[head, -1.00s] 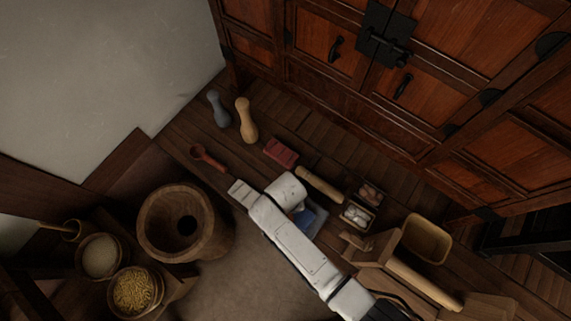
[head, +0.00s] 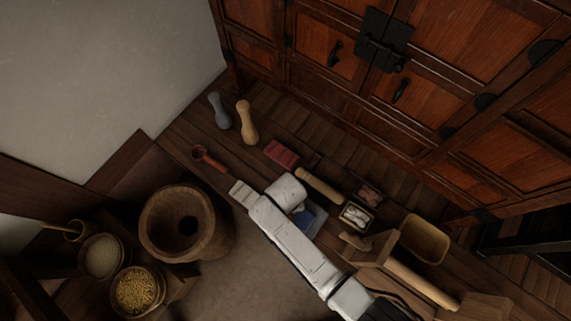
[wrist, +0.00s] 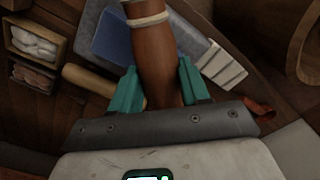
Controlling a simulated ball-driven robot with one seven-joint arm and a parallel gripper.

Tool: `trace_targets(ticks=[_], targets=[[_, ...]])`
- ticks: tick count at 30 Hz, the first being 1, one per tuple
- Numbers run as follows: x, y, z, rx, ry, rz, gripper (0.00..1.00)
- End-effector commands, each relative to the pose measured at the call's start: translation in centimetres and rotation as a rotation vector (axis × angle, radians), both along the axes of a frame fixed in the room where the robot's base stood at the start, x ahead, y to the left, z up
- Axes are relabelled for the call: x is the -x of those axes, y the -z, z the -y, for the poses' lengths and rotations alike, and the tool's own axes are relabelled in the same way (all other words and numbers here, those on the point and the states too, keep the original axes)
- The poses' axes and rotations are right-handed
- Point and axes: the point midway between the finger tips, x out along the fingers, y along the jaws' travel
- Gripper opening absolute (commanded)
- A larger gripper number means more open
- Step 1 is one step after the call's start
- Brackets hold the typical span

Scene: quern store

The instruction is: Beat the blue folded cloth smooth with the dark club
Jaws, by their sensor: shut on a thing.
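The blue folded cloth (wrist: 112,40) lies on a grey slab (wrist: 87,18) in the wrist view. In the head view a corner of the blue cloth (head: 311,221) shows beside my arm, which covers the rest. My gripper (wrist: 157,88) has its teal fingers shut on the dark club (wrist: 152,60), a brown wooden piece with a cream band. The club reaches across the cloth in the wrist view and hides part of it. I cannot tell whether they touch. In the head view my arm hides the gripper and club.
A wooden roller (head: 319,186), a red block (head: 281,152), a red ladle (head: 209,158), a tan club (head: 246,121) and a grey club (head: 219,111) lie around the work area. A large wooden mortar (head: 160,235) stands left. Small boxes (head: 356,216) and an open tray (head: 425,240) are right.

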Motion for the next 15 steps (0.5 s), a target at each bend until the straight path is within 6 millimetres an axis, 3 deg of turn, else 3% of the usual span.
trace_targets(ticks=[9, 15], targets=[[0.0, -0.3, 0.0, 0.0, 0.0, 0.0, 0.0], [0.0, 1.2, 0.0, 0.0, 0.001, 0.0, 0.0]])
